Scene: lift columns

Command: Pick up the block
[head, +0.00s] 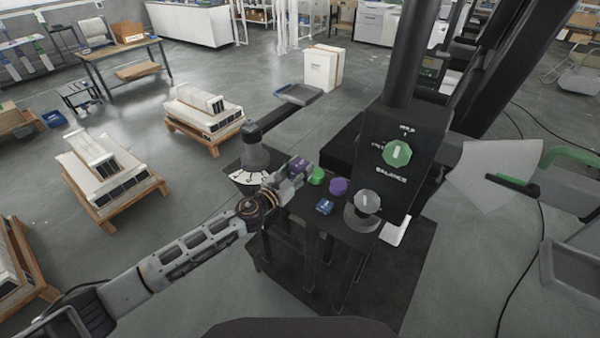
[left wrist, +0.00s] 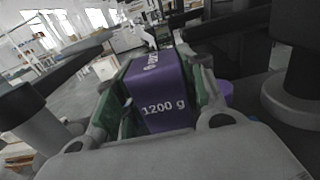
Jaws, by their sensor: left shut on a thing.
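A purple block (left wrist: 160,95) marked "1200 g" is held between the green-padded fingers of my left gripper (left wrist: 162,108). In the head view the purple block (head: 301,166) shows at the tip of my left gripper (head: 293,178), at the left end of the small dark table (head: 347,236). I cannot tell whether the block touches the tabletop. My right gripper is not in view.
A green round piece (head: 316,176), a purple round piece (head: 338,187) and a blue block (head: 325,207) sit close by on the table. A dark column marked "BALANCE" (head: 398,180) rises at its right. A grey dial scale (head: 255,155) stands behind my left forearm.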

